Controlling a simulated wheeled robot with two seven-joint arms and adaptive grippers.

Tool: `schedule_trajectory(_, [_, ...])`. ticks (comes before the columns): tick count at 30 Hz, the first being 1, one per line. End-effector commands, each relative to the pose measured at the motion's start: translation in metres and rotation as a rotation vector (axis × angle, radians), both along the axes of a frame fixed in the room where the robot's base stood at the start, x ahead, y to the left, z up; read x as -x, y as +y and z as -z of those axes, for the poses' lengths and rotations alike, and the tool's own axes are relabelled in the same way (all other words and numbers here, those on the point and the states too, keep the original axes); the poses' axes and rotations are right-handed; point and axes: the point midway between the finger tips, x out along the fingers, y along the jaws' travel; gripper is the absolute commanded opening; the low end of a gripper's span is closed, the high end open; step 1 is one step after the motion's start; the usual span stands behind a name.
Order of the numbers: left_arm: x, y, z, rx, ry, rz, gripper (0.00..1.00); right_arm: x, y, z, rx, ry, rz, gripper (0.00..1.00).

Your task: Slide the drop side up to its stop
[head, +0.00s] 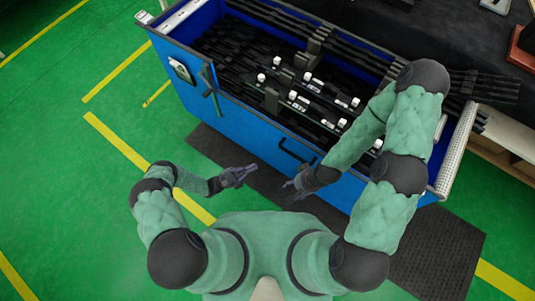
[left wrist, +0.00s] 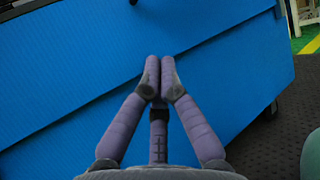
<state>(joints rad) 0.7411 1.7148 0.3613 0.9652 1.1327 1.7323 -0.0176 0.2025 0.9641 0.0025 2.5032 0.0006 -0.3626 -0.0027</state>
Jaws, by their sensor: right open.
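The blue container's front side (head: 245,125) faces me in the head view. It carries a black handle (head: 292,153) near its middle. Blue panels (left wrist: 235,60) with a slanting seam fill most of the left wrist view; I cannot tell which part is the drop side. My left gripper (head: 240,176) is in front of the blue side, left of the handle. In the left wrist view its purple fingertips (left wrist: 160,72) meet, with nothing visible between them. My right gripper (head: 290,187) is open, just below the handle in the picture; contact cannot be told.
Black trim parts and white clips (head: 308,77) fill the container. A dark mat (head: 435,240) lies on the green floor (head: 60,190), which is clear at left.

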Motion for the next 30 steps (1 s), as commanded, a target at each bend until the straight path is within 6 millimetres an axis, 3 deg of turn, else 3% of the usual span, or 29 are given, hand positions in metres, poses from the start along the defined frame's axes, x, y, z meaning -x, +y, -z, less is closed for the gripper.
schedule_trajectory(5, [-0.004, -0.012, -0.008, 0.007, -0.003, -0.001, 0.0, 0.0, 0.0, -0.001, 0.0, 0.0, 0.0, 0.56])
schedule_trajectory(20, [-0.029, -0.088, -0.047, 0.004, -0.002, 0.002, 0.0, 0.0, 0.0, 0.005, 0.0, 0.0, 0.0, 0.56])
schedule_trajectory(24, [-0.031, -0.091, -0.067, 0.005, -0.002, 0.0, 0.0, 0.0, 0.0, 0.005, 0.0, 0.0, 0.0, 0.56])
schedule_trajectory(30, [-0.032, -0.095, -0.08, 0.005, -0.002, -0.001, 0.0, 0.0, 0.0, 0.007, 0.0, 0.0, 0.0, 0.56])
